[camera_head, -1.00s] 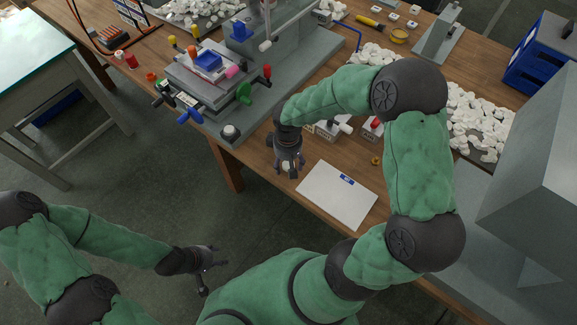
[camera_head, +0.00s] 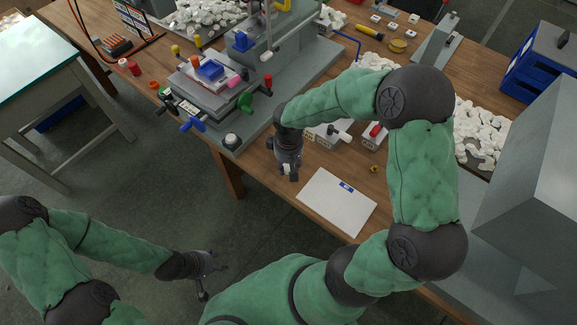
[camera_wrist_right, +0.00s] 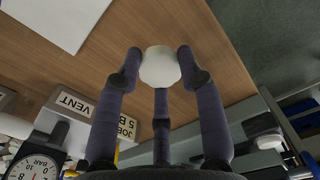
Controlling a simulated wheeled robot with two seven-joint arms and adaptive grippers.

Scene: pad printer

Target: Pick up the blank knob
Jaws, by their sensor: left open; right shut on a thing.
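The blank knob (camera_wrist_right: 160,66) is a round white piece between the fingertips of my right gripper (camera_wrist_right: 158,72) in the right wrist view, over the wooden table. The fingers are shut on it, one on each side and a third behind. In the head view my right gripper (camera_head: 288,173) points down at the table's front edge, left of a white sheet; the knob is mostly hidden by the fingers there. I cannot tell whether the knob still touches the table. My left gripper (camera_head: 208,271) is open and empty, low over the floor.
The pad printer (camera_head: 278,85) stands behind and left of my right gripper. A white sheet (camera_head: 337,202) lies just to the right. Small labelled boxes (camera_wrist_right: 100,118) with a gauge (camera_wrist_right: 35,168) are close by. White pieces (camera_head: 478,135) are heaped at right.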

